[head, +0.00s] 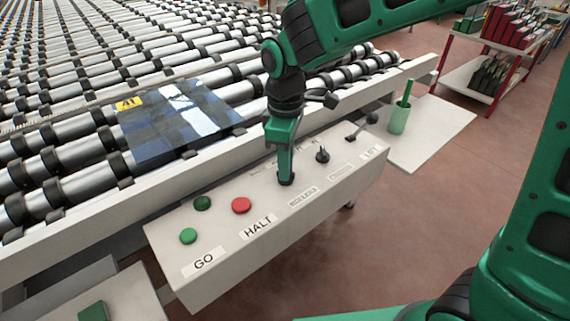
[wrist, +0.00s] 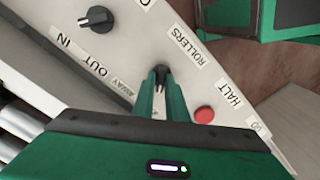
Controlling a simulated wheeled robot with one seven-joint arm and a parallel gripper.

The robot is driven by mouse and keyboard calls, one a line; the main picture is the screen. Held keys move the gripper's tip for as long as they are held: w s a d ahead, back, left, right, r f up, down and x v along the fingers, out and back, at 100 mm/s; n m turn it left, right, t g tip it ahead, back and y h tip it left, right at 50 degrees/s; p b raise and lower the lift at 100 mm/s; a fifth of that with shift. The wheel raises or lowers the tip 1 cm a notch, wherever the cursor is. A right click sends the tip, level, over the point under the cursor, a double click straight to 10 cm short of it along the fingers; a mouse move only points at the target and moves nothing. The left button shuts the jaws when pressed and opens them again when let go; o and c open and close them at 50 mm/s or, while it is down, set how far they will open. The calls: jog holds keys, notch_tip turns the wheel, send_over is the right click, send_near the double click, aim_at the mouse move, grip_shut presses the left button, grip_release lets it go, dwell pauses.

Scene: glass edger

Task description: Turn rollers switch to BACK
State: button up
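The rollers switch (head: 286,181) is a black rotary knob on the pale control panel (head: 225,270), behind the ROLLERS label (head: 303,197). My gripper (head: 285,170) points down onto it from above. In the wrist view my gripper's green fingers (wrist: 160,78) are close together around the knob, whose dark top (wrist: 160,70) shows at the fingertips. The fingers look closed on it. Small print beside it in the wrist view reads like AWAY (wrist: 124,92). The BACK mark and the knob's pointer cannot be made out.
Next to it stands another black knob (head: 322,156), marked OUT and IN in the wrist view. A lever (head: 357,130) is farther right. The red HALT button (head: 241,205) and green GO button (head: 188,236) are left. A dark glass pane (head: 175,130) lies on the rollers behind.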

jog(key=o, duration=0.3)
jog(key=shift+w+d, duration=0.15)
notch_tip(320, 180, up, 11)
jog(key=shift+f, duration=0.1)
dwell(0.5)
